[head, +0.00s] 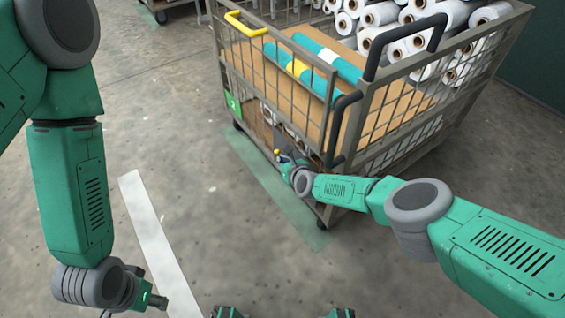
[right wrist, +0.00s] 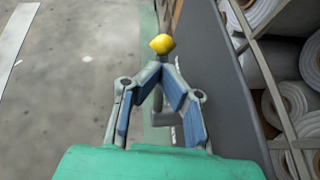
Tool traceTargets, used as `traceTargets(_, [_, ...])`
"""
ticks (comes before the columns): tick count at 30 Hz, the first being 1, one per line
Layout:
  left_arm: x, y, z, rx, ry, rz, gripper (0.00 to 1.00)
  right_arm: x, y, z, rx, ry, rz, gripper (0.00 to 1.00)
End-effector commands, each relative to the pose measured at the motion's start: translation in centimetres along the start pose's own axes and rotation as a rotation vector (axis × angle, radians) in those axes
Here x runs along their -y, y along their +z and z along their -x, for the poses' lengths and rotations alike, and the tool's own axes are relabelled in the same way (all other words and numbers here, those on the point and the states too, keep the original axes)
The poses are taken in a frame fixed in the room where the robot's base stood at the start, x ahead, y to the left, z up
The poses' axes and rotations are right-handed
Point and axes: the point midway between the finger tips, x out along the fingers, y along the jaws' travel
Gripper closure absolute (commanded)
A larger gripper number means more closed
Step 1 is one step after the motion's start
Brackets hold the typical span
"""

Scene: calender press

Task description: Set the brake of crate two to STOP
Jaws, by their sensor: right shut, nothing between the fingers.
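Crate two (head: 222,60) is a wire-sided cart with a green number tag (head: 233,104) at its left corner. Its brake lever has a yellow knob (head: 280,156), low on the near side; the knob also shows in the right wrist view (right wrist: 161,44). My right gripper (head: 287,164) is at the knob. In the right wrist view its fingers (right wrist: 168,68) meet just short of the knob, with nothing between them. I cannot tell whether they touch it. No STOP marking can be read. My left gripper (head: 157,300) hangs low at the left, away from the crate; its fingers are unclear.
A white floor stripe (head: 150,225) lies at left. The floor left of the crate is clear.

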Motion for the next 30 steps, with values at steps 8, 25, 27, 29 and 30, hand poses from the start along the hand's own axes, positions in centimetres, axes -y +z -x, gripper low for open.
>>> traceTargets(8, [0.0,0.0,0.5,0.0,0.0,0.0,0.6,-0.1,0.5,0.3,0.0,0.0,0.0,1.0])
traceTargets(25, [0.0,0.0,1.2,0.0,0.0,0.0,0.6,-0.1,1.4,0.7,0.001,-0.001,0.001,1.0])
traceTargets(27, [0.0,0.1,1.0,-0.002,0.0,0.0,0.6,-0.1,1.2,0.6,0.001,-0.001,0.001,1.0])
traceTargets(29, [0.0,0.1,0.7,-0.002,0.0,0.0,0.6,-0.1,0.8,0.4,0.0,0.0,0.0,1.0])
traceTargets(30, [0.0,0.2,0.3,-0.002,0.0,0.0,0.6,-0.1,0.4,0.2,0.001,-0.001,0.001,1.0])
